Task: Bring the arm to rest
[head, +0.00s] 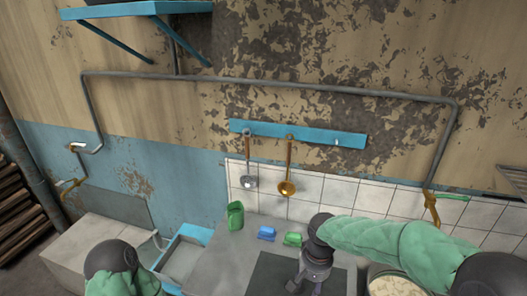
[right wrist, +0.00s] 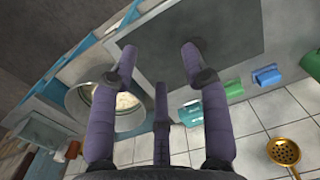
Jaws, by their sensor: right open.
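My right arm comes in from the right in the head view, and its gripper (head: 312,276) hangs over the dark panel (head: 280,275) of the grey counter. In the right wrist view the gripper (right wrist: 160,62) has its fingers spread apart, with nothing between them. The dark panel (right wrist: 225,28) lies beyond the fingertips, clear of them as far as I can tell. My left arm shows only as a dark joint and green sleeve at the lower left of the head view; its gripper is out of frame.
A green container (head: 235,216), a blue item (head: 267,233) and a green item (head: 292,239) stand at the counter's back. A round pot (head: 384,290) with pale contents is right of the gripper. A ladle (head: 249,180) and golden skimmer (head: 287,187) hang above. A blue-rimmed sink (head: 180,238) is left.

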